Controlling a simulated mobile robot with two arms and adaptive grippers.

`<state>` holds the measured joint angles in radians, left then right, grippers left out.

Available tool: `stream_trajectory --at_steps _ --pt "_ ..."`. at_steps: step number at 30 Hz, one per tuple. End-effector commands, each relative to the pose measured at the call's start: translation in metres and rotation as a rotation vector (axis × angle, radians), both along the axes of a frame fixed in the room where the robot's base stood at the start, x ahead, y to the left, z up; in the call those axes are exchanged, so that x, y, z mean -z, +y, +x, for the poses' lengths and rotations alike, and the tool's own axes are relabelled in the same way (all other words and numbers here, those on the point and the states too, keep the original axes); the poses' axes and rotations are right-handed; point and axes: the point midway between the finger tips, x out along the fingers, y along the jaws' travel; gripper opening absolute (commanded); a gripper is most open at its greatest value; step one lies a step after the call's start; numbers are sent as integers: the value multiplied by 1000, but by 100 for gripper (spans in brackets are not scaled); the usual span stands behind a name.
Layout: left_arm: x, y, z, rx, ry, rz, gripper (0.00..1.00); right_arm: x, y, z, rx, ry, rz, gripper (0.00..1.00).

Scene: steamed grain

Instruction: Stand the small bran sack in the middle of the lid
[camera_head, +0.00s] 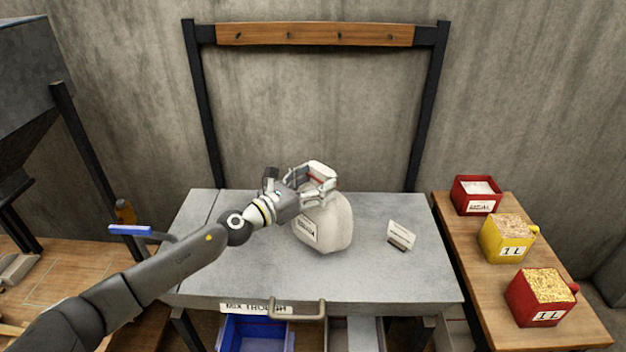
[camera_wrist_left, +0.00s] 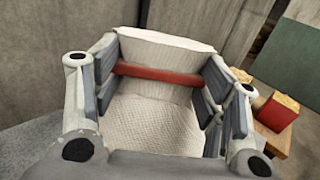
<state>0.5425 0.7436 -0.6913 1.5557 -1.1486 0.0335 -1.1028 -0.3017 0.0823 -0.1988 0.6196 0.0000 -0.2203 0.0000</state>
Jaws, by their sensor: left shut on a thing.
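The small bran sack (camera_head: 328,226) is a pale cloth bag with a label, upright near the middle of the grey lid (camera_head: 385,277) of the mix trough. My left gripper (camera_head: 318,184) is shut on the top of the sack. In the left wrist view, the sack's white cloth and red band (camera_wrist_left: 158,75) lie between the two fingers of the left gripper (camera_wrist_left: 160,95). Whether the sack's base touches the lid is hard to tell. My right gripper is not in view.
A small card in a holder (camera_head: 401,235) stands on the lid right of the sack. A side table at right holds a red meal box (camera_head: 478,195), a yellow box (camera_head: 507,238) and a red grain box (camera_head: 541,297). A blue bin (camera_head: 254,334) sits below the lid.

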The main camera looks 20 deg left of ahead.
Motion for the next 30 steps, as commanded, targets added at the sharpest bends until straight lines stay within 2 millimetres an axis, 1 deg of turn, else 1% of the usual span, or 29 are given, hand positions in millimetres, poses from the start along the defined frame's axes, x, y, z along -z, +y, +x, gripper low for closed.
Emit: stream_trajectory --at_steps 1,4,14,15,20,30 --pt "-1 1 2 -5 -13 -7 0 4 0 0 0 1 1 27" --pt "5 1 2 -5 -16 -7 0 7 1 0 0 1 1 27" --pt "8 1 2 -4 -16 -4 0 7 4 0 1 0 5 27" --pt "18 1 0 -1 0 1 68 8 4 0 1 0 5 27" --pt "18 1 0 -1 0 1 88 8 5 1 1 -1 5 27" --pt "18 1 -1 -2 0 2 88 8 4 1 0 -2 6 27"
